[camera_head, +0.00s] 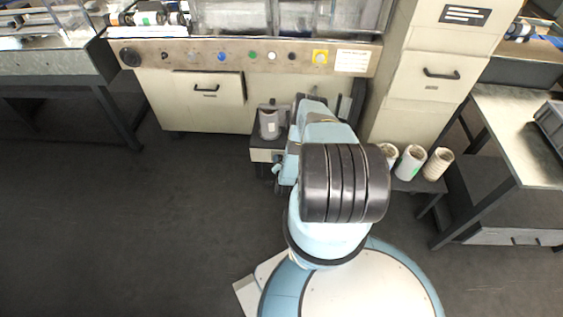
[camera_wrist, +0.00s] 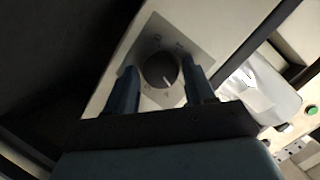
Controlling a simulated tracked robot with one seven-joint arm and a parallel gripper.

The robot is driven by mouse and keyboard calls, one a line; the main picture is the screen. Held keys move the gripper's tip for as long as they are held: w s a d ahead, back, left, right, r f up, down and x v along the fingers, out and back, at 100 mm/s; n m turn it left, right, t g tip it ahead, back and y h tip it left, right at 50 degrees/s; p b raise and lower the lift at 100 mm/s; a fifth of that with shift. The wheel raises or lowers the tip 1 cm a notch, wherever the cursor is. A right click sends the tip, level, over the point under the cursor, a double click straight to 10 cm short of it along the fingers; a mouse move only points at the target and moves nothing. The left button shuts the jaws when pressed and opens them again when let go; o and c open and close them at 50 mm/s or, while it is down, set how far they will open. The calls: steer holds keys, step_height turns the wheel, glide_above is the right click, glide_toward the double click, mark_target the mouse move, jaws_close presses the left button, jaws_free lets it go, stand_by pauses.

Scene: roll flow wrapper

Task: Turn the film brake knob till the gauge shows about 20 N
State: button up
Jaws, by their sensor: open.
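In the wrist view a round dark knob (camera_wrist: 161,70) with a light pointer line sits on a grey dial plate (camera_wrist: 184,42) with marks around it. The pointer line aims toward the lower right of the picture. My gripper (camera_wrist: 163,80) is open, with one finger on each side of the knob. I cannot tell whether the fingers touch it. In the head view my arm hides the knob and my gripper. I cannot make out a force gauge or its reading in either view.
The machine's beige front has a control strip (camera_head: 228,56) with several buttons. A grey-white cylindrical part (camera_head: 269,123) stands on a low box (camera_head: 262,154) left of my arm. Several rolls (camera_head: 410,162) stand on a low stand at right. Dark floor (camera_head: 120,230) at left is clear.

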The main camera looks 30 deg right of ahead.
steer(key=c, duration=0.8)
steer(key=shift+n+g+h, duration=0.3)
steer(key=shift+n, duration=0.3)
steer(key=shift+s+n+g, duration=0.1)
steer(key=shift+n+g, duration=0.2)
steer(key=shift+n, duration=0.3)
steer(key=o, duration=0.8)
steer(key=shift+a, duration=0.1)
